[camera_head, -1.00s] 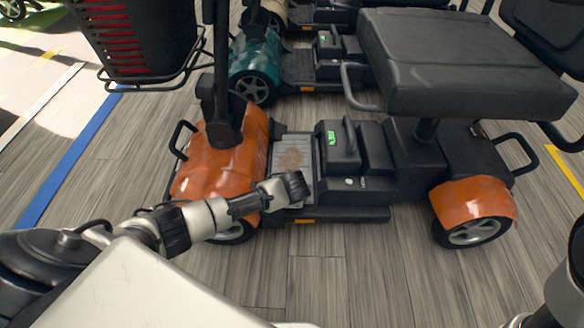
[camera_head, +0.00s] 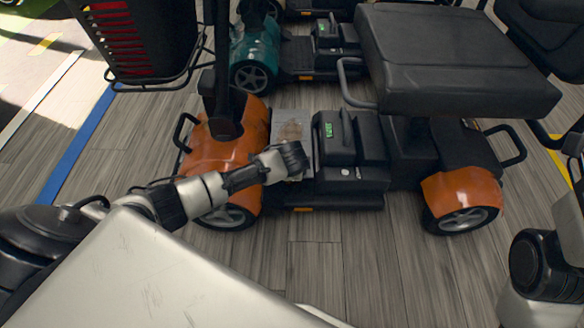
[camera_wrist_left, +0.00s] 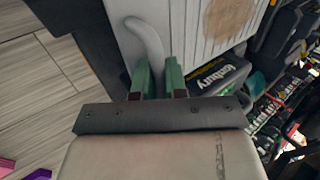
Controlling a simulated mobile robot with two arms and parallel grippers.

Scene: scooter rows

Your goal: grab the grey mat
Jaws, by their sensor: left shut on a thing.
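The grey mat (camera_head: 292,117), ribbed with a brown stain, is at the footwell of the near orange scooter (camera_head: 225,148). My left gripper (camera_head: 292,160) is at the mat's near edge in the head view and hides part of it. The mat appears raised off the footwell floor. My right gripper is out of view.
The battery box (camera_head: 335,140) and seat (camera_head: 450,65) stand right of the mat. The steering column (camera_head: 222,70) and basket (camera_head: 130,40) are to the left. A teal scooter (camera_head: 252,58) is behind. The wooden floor in front is clear.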

